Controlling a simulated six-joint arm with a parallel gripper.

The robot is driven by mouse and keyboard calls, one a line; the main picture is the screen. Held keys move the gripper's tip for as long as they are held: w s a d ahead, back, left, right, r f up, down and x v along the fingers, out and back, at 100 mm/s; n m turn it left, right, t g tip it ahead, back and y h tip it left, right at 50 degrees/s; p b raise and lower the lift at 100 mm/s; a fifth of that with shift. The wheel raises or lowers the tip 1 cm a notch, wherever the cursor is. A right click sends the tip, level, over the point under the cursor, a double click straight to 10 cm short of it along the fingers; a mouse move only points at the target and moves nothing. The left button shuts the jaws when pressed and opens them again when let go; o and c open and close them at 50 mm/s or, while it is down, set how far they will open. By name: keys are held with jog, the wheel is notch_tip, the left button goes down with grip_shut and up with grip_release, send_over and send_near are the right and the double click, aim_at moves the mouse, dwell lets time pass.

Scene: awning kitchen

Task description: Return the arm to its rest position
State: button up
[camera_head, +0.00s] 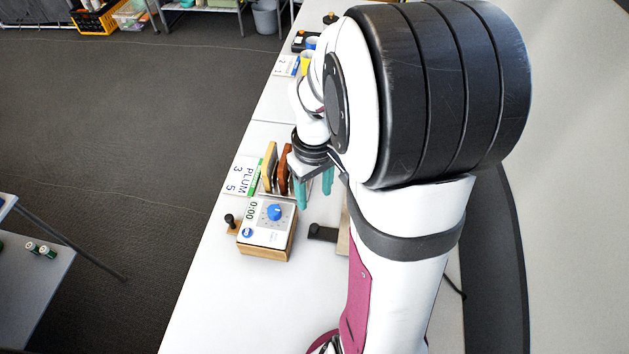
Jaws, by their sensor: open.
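My arm (400,240) reaches up from the bottom right and covers much of the right side of the white table (225,310). My gripper (314,188) hangs over the table with its teal fingers pointing down. The two fingers stand apart with nothing seen between them. It is just right of a rack holding a yellowish board (269,165) and a red-brown board (284,167). I cannot tell whether a finger touches the rack.
A timer box (268,228) with a blue knob stands just in front of the gripper. A "PLUM 3 5" card (243,176) lies left of the rack. A black handle (322,232) lies nearby. Blue and yellow items (306,60) stand farther back. The table's front left is clear.

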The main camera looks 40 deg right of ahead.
notch_tip(320, 180, up, 4)
jog(key=shift+f, duration=0.2)
